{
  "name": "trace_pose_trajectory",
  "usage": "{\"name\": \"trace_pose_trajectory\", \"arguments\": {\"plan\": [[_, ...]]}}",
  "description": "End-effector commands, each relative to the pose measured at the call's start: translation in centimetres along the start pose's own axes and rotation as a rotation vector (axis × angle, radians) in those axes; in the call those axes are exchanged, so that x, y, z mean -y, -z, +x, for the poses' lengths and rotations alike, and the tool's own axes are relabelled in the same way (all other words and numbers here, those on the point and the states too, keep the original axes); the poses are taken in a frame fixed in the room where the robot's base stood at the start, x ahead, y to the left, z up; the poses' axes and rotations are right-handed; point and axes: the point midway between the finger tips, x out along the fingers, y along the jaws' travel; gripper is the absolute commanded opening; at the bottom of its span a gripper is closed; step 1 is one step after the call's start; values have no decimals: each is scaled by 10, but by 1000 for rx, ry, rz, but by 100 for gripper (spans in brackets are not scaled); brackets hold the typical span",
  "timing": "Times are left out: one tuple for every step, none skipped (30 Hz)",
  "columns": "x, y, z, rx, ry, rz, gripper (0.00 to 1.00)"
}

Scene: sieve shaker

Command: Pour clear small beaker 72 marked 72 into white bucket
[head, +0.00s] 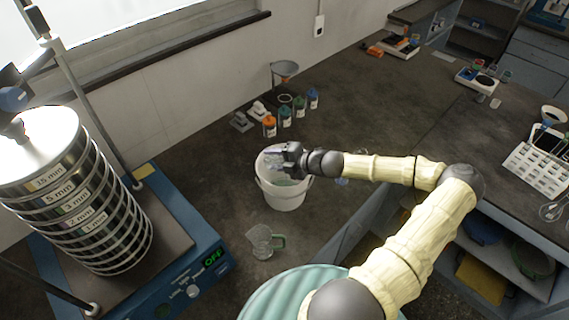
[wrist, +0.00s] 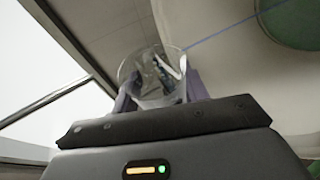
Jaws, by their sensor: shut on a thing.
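The white bucket (head: 284,196) stands upright on the dark bench in the middle of the head view. My gripper (head: 277,154) is over the bucket's mouth. It is shut on a clear beaker, which shows between the fingers in the wrist view (wrist: 150,72). The beaker looks tilted there. In the head view the beaker is small and hard to make out against the bucket's inside. Its 72 mark cannot be read. I cannot tell whether anything is flowing from it.
A clear jug with a green handle (head: 262,241) stands in front of the bucket. The sieve shaker (head: 75,195) is at the left. Several small bottles (head: 285,116) and a funnel on a stand (head: 285,69) are behind. A white rack (head: 540,165) stands at the right.

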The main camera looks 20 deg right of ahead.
Motion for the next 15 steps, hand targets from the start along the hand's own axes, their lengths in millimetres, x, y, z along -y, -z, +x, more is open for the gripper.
{"name": "trace_pose_trajectory", "arguments": {"plan": [[0,0,0,-1,-1,3,20],[0,0,0,-2,-2,5,20],[0,0,0,-3,-4,8,20],[0,0,0,-4,-5,10,20],[0,-1,0,-5,-5,12,20],[0,-1,0,-6,-6,14,20],[1,-1,0,-7,-7,16,20],[1,-1,0,-7,-8,18,20],[1,-1,0,-9,-9,21,20],[1,-1,0,-9,-9,22,20],[1,-1,0,-10,-10,24,20],[1,0,1,-10,-10,24,20],[2,0,1,-9,-8,18,20],[2,1,1,-3,-3,3,20],[2,2,1,9,10,-30,20]]}}
